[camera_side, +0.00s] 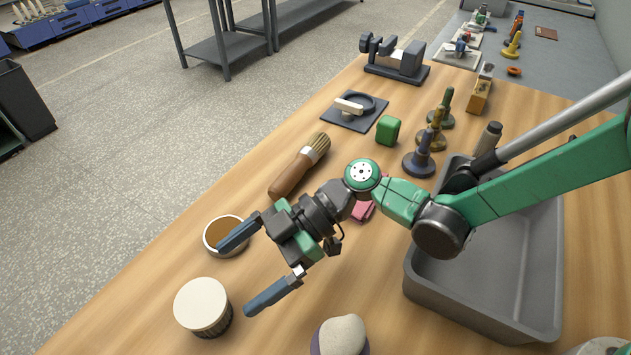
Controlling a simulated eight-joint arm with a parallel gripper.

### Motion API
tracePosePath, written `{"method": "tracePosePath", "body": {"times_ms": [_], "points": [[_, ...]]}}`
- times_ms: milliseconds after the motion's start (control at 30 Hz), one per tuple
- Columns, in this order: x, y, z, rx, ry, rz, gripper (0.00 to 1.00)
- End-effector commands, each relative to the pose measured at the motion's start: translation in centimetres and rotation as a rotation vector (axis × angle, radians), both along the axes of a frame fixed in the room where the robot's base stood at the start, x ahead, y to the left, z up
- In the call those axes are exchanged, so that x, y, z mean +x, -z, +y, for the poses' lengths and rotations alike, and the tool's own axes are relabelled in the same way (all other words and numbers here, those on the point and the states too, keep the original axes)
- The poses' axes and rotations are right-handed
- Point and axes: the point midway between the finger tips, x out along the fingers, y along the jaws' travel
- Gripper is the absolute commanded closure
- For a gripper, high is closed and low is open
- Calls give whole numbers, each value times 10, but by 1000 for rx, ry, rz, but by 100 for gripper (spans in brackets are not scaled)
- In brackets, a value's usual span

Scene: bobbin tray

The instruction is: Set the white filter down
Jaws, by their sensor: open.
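The white filter (202,304), a short cylinder with a white round top and a dark ribbed side, stands upright on the wooden table at the lower left. My gripper (236,280) is open and its jaws look empty. Its lower finger ends just right of the filter, with a small gap in the picture. Its upper finger overlaps a round white-rimmed dish with a brown inside (212,237). I cannot tell how high the fingers are above the table.
A grey tray (545,300) fills the right side under my arm. A brush (300,166), a green block (388,130) and several peg-like stands (420,162) lie farther back. A pale rounded object (340,336) is at the front edge. The table's left edge is near the filter.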

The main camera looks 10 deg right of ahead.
Motion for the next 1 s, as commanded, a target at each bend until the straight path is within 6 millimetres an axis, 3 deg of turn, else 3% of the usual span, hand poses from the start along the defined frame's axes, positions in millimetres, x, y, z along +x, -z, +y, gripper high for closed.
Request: {"method": "tracePosePath", "body": {"times_ms": [100, 367, 533, 733, 1000], "points": [[7, -10, -22, 0, 4, -1, 0], [16, -22, -47, -19, 23, 9, 0], [36, -42, -80, -170, 216, 83, 0], [55, -70, -158, -404, 656, 222, 0], [37, -90, -275, -547, 1304, 354, 0]]}}
